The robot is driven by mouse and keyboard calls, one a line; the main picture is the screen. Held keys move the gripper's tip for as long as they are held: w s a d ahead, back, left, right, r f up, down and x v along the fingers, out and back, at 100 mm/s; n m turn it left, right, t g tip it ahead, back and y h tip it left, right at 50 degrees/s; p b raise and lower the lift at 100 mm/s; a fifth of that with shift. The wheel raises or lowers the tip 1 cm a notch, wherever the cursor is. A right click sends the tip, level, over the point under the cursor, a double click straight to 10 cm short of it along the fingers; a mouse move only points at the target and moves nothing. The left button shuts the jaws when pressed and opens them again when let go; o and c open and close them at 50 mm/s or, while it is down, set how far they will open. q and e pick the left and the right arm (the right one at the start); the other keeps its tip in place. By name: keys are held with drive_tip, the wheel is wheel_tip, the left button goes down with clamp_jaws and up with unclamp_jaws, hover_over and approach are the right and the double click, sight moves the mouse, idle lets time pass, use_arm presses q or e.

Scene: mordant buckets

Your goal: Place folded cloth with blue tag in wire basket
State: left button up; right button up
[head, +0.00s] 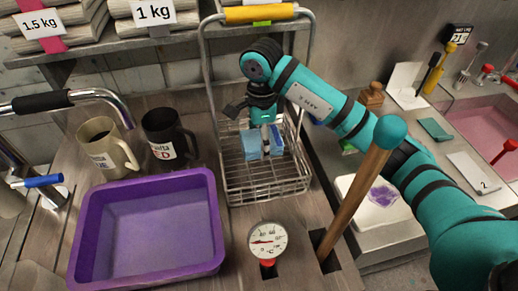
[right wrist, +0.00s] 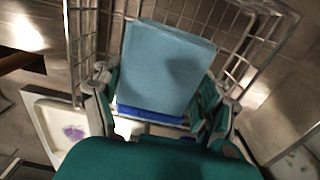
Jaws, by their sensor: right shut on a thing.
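The folded light-blue cloth (head: 251,146) is inside the wire basket (head: 265,188), toward its back; its darker blue tag (head: 276,137) faces right. My right gripper (head: 264,128) reaches down over the basket and is shut on the cloth. In the right wrist view the cloth (right wrist: 168,65) is between the two fingers of my right gripper (right wrist: 155,108), with the blue tag (right wrist: 150,114) along its near edge. Wire basket bars (right wrist: 250,50) surround it. I cannot tell whether the cloth rests on the basket floor. My left gripper is not in view.
A purple tray (head: 150,232) and two mugs (head: 104,148) (head: 168,138) stand left of the basket. A dial gauge (head: 267,241) is in front. A wooden stick with a teal knob (head: 352,195) rises at the right. The basket's tall handle (head: 205,75) arches beside my right arm.

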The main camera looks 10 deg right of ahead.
sight(259, 163)
drive_tip(key=f, duration=0.2)
drive_tip(key=shift+w+a+f+p, duration=0.15)
drive_tip(key=shift+w+f+p, duration=0.05)
drive_tip(key=shift+f+p, duration=0.2)
drive_tip(key=shift+f, duration=0.6)
wheel_tip(259, 163, down, 2)
drive_tip(key=shift+w+p, duration=0.1)
drive_tip(key=shift+p, duration=0.95)
drive_tip(key=shift+w+a+f, duration=0.1)
drive_tip(key=shift+f, duration=0.15)
drive_tip(key=shift+f+b, duration=0.3)
drive_tip(key=shift+b, duration=0.2)
drive_tip(key=o, duration=1.4)
